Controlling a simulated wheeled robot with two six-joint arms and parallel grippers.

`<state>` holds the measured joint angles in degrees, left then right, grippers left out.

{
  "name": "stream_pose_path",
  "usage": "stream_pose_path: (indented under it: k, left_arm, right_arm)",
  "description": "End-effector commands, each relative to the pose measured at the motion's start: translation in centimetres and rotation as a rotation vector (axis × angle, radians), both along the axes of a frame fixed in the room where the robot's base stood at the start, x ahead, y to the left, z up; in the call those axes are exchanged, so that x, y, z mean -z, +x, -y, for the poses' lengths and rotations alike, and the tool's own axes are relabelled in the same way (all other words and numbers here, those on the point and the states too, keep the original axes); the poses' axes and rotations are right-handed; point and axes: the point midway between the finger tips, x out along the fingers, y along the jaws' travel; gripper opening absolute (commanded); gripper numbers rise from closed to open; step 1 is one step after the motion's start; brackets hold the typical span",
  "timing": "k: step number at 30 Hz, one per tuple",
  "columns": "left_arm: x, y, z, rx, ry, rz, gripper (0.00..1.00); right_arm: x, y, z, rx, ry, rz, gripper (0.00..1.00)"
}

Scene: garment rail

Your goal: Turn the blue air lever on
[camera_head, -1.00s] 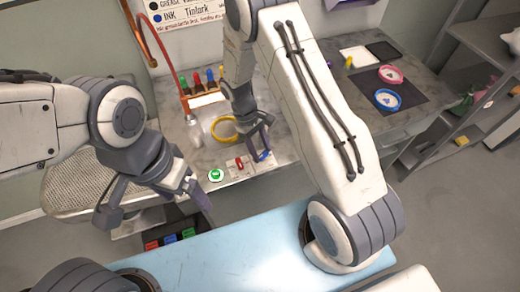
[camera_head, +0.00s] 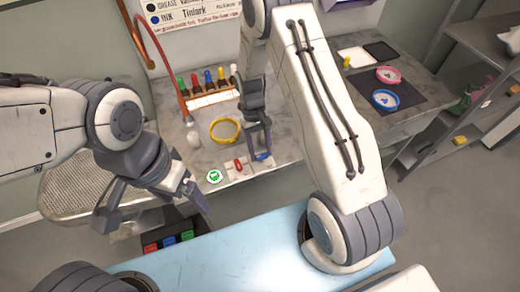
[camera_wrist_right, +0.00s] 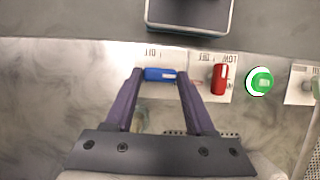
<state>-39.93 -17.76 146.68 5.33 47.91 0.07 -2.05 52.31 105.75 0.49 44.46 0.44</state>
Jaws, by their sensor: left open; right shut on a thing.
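The blue lever (camera_head: 263,156) is on the front edge of the marble worktop. In the right wrist view the blue lever (camera_wrist_right: 160,75) lies crosswise on its pale plate, between my fingertips. My right gripper (camera_wrist_right: 159,73) is shut on it, one finger at each end. The plate's lettering is small and partly hidden. In the head view my right gripper (camera_head: 259,152) reaches down from above and partly covers the lever. My left gripper (camera_head: 153,206) is open and empty, left of the worktop's front edge.
A red lever (camera_wrist_right: 219,79) stands upright on the neighbouring plate, with a green button (camera_wrist_right: 261,81) beyond it. A yellow ring (camera_head: 225,130) and a rack of coloured bottles (camera_head: 212,98) are behind. A dark tray (camera_head: 172,238) holds coloured blocks below my left gripper.

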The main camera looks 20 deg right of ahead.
Motion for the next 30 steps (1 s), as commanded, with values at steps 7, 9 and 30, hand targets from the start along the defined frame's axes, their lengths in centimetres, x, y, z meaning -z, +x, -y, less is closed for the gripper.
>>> stream_pose_path:
  k: [7,9,30]
  left_arm:
    - [0.0,0.0,0.0,0.0,0.0,0.0,0.85]
    - [0.0,0.0,0.0,0.0,0.0,0.0,0.85]
    - [1.3,0.0,0.0,0.001,0.0,0.0,0.85]
  right_arm:
    - [-0.1,0.1,0.0,0.006,0.0,0.002,0.0]
    - [-0.1,0.1,0.0,0.006,0.0,0.002,0.59]
    - [-3.9,1.9,0.0,0.002,0.0,0.009,0.85]
